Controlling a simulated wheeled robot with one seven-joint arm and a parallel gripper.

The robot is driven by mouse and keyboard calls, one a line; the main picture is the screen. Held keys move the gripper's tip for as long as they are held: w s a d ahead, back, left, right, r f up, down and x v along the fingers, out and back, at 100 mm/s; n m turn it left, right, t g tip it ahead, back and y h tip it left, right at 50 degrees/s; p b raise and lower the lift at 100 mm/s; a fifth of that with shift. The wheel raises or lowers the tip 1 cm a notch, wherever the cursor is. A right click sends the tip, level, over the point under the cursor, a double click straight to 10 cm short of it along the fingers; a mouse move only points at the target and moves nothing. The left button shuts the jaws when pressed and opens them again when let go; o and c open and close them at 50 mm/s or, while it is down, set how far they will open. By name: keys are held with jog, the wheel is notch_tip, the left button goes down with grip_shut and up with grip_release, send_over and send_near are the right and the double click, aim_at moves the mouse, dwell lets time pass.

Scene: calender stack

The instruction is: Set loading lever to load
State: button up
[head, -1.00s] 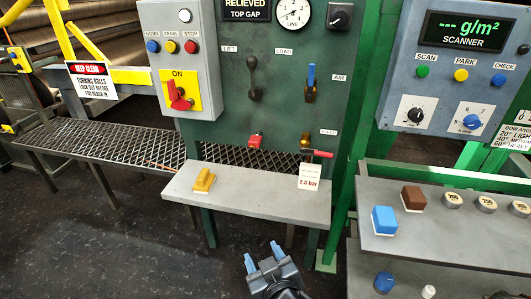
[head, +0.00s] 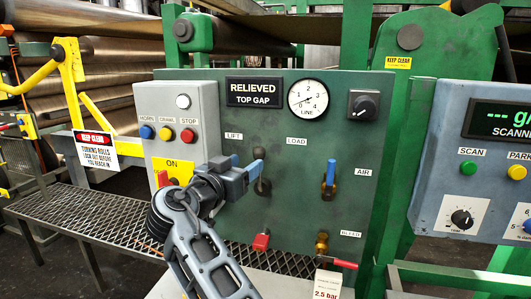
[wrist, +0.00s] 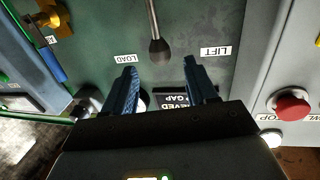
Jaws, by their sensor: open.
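The loading lever is a metal rod with a dark round knob (wrist: 159,50), on the green panel (head: 215,100) between the LIFT label (head: 233,136) and the LOAD label (head: 297,141). In the wrist view, which sees the panel upside down, the blue fingers of my gripper (wrist: 159,70) are apart. The knob lies just beyond the fingertips, in line with the gap between them. Nothing is held.
Right of the lever are a blue-handled AIR valve (head: 329,178) and a red-handled BLEED valve (head: 335,258). A grey box with HORN, CRAWL and STOP buttons (head: 188,135) stands left. The display (head: 254,92) reads RELIEVED, TOP GAP.

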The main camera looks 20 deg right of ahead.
aim_at(256, 155)
jog(key=p+x, duration=0.2)
jog(key=x, duration=0.4)
jog(key=shift+w+d+r, duration=0.15)
jog(key=shift+w+d, duration=0.05)
jog(key=shift+d, duration=0.1)
jog(key=shift+w+d, duration=0.35)
jog(key=shift+w, duration=0.05)
grip_shut()
